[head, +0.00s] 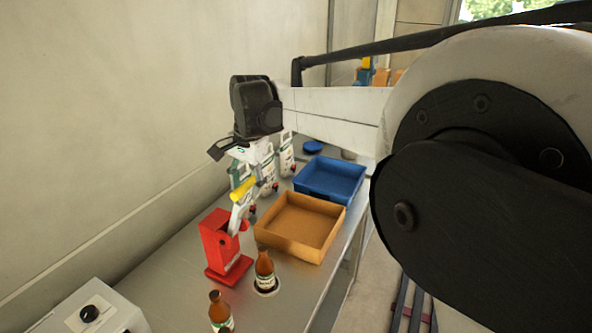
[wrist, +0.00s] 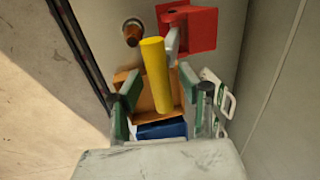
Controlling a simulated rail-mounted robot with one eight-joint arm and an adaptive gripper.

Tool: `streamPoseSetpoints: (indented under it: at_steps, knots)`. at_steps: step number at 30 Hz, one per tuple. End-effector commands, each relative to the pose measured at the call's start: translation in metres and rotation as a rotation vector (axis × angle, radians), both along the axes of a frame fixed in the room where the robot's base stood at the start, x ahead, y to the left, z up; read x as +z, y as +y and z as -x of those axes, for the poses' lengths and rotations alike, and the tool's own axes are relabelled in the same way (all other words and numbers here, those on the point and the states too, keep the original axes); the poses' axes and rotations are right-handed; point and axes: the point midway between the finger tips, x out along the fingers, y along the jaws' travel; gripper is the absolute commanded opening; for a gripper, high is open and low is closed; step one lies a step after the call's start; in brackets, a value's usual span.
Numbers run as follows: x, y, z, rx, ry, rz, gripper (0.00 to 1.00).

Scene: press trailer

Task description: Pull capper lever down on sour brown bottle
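The red capper (head: 219,247) stands on the metal counter. Its pale lever (head: 238,217) is raised and ends in a yellow grip (head: 243,188). My gripper (head: 242,173) is at the yellow grip's upper end. In the wrist view my gripper (wrist: 158,97) is open, with green pads apart on either side of the yellow grip (wrist: 155,75); I see gaps at both sides. One brown bottle (head: 264,272) stands right of the capper and another brown bottle (head: 220,313) stands nearer. I cannot read which is sour. I cannot see a bottle under the capper.
An orange tray (head: 258,237) and a blue tray (head: 346,186) lie behind the bottles. White jugs (head: 286,155) stand along the wall, close behind my gripper. A grey box with a black knob (head: 90,313) is at the near left. The wall borders the counter on the left.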

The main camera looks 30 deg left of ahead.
Motion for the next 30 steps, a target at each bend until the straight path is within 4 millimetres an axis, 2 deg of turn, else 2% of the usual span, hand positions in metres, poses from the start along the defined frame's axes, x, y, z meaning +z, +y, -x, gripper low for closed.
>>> streamPoseSetpoints:
  at_steps: [11, 20, 30]
  knots:
    - [-0.0059, 0.0009, 0.0002, 0.000, 0.000, 0.000, 0.38]
    - [-0.0057, 0.0008, 0.0002, 0.000, 0.000, 0.000, 0.00]
    - [-0.0058, 0.0004, 0.0002, 0.000, 0.000, -0.001, 0.00]
